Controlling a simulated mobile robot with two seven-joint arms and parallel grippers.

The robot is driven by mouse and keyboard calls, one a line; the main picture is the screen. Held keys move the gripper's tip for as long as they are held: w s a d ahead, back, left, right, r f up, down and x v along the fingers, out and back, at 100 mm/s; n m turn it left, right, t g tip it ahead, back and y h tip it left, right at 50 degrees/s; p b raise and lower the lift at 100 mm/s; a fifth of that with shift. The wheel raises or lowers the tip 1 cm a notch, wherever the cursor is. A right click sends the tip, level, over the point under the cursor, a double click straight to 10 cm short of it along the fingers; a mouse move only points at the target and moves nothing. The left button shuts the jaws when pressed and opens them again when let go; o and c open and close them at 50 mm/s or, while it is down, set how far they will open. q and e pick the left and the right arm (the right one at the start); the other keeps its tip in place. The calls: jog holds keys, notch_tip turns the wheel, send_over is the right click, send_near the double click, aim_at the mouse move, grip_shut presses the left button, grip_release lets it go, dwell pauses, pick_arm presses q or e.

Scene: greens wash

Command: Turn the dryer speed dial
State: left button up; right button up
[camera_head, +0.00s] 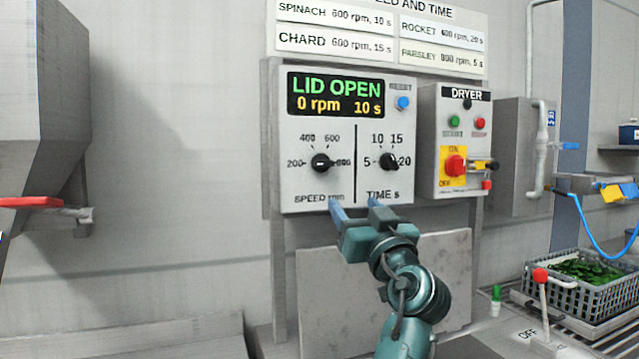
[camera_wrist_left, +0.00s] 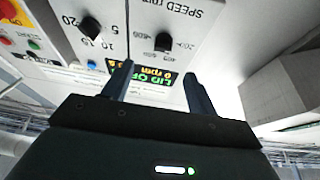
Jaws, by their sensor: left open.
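The black speed dial (camera_head: 321,162) sits at the lower left of the grey control panel (camera_head: 300,190), with marks from 200 upward around it. Its exact setting is too small to read surely. The display (camera_head: 335,96) reads LID OPEN, 0 rpm, 10 s. My left gripper (camera_head: 354,204) is open and empty at the panel's lower edge, below and a little right of the speed dial, apart from it. In the left wrist view the panel appears upside down, and the speed dial (camera_wrist_left: 163,42) shows between and beyond the open fingers (camera_wrist_left: 156,76).
The black time dial (camera_head: 389,161) is just right of the speed dial, with a blue button (camera_head: 403,103) above. A DRYER box (camera_head: 455,105) with a red switch (camera_head: 455,165) stands farther right. A chart of greens (camera_head: 335,43) hangs above. A crate of greens (camera_head: 590,300) is lower right.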

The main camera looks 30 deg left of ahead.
aim_at(326, 166)
pick_arm(q)
jog(key=shift+n+y, duration=0.3)
jog(key=shift+y, duration=0.1)
jog(key=p+x, duration=0.1)
jog(key=x, duration=0.3)
jog(key=p+x, duration=0.1)
jog(key=x, duration=0.3)
jog(key=r+p+x, duration=0.1)
jog(key=x, duration=0.3)
jog(key=shift+s+a, duration=0.2)
jog(key=shift+a, duration=0.1)
jog(key=shift+w+a+r, duration=0.15)
jog(key=shift+w+a, duration=0.2)
pick_arm(e)
jog(key=shift+w+a+f+g, duration=0.2)
jog(key=shift+a+f+g, duration=0.3)
jog(key=shift+a+g, duration=0.3)
pick_arm(q)
jog(key=shift+c, duration=0.6)
jog(key=c, duration=0.9)
jog(key=shift+o, duration=0.2)
pick_arm(e)
jog(key=shift+w+r+t, duration=0.1)
jog(key=shift+r+t, duration=0.2)
